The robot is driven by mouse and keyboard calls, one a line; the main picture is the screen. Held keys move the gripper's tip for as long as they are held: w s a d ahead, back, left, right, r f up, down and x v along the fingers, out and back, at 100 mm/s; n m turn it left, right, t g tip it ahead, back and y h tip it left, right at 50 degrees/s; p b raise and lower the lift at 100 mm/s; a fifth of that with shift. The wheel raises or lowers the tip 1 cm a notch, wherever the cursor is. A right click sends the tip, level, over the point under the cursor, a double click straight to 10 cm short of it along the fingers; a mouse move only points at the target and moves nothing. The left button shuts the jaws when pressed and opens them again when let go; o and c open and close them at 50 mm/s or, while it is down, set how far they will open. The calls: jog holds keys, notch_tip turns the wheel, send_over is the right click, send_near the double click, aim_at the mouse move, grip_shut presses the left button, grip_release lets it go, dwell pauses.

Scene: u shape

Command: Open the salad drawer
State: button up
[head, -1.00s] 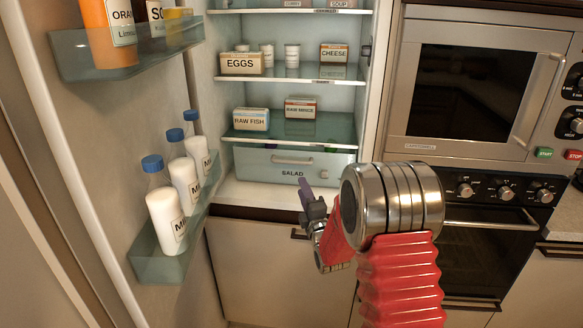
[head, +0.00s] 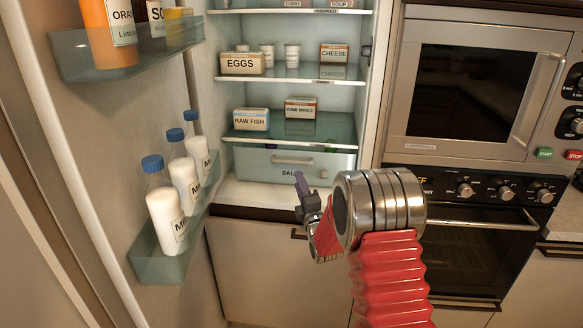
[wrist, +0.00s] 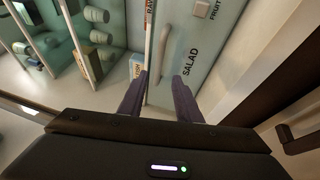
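The salad drawer (head: 270,163) is a pale blue-green box front at the bottom of the open fridge, with a light bar handle (head: 292,160) and a SALAD label. It looks closed. My gripper (head: 300,180) is in front of the drawer, its fingertip overlapping the label in the head view. In the wrist view, the two purple-grey fingers (wrist: 158,82) are spread apart with nothing between them. The handle (wrist: 165,42) lies beyond the fingertips, roughly in line with the gap, and appears apart from them.
Fridge shelves above hold raw fish (head: 251,119), raw mince (head: 300,108) and eggs (head: 242,64). The fridge door on the left carries milk bottles (head: 168,205) in a door rack (head: 160,266). An oven (head: 478,245) and microwave (head: 465,90) stand to the right.

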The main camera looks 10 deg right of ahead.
send_near(297, 152)
jog(key=w+a+f, duration=0.1)
jog(key=w+a, duration=0.2)
jog(key=w, duration=0.2)
jog(key=shift+a, duration=0.2)
jog(key=shift+c, duration=0.7)
jog(key=shift+f, duration=0.1)
grip_shut()
